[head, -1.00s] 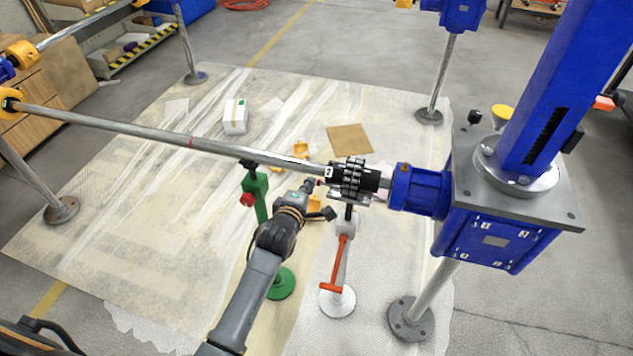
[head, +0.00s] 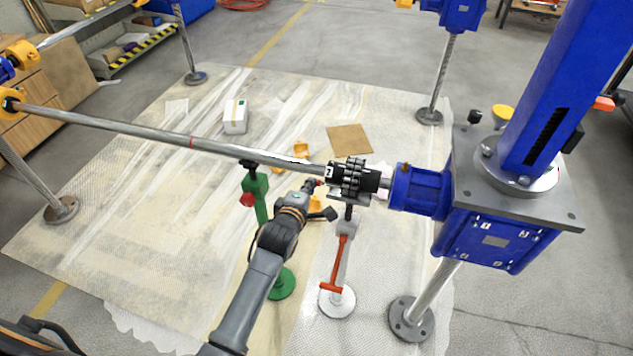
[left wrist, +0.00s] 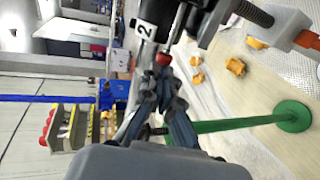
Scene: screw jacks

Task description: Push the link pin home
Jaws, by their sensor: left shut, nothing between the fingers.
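The black chain coupling (head: 352,178) sits on the long shaft beside the blue screw jack; a white label with a 2 shows on it in the left wrist view (left wrist: 145,29). The link pin shows as a short metal rod with a red head (left wrist: 163,58) standing out from the coupling. In the head view its red end (head: 319,183) is small, just left of the coupling. My left gripper (head: 314,186) is shut and empty, its fingertips (left wrist: 162,72) right at the red head. I cannot tell whether they touch it. My right gripper is out of view.
A green stand (head: 258,200) and a grey stand with an orange-red handle (head: 336,270) rise under the shaft (head: 230,150), close to my left arm. The blue screw jack (head: 500,215) stands at the right. Yellow parts (head: 301,148) lie on the floor sheet.

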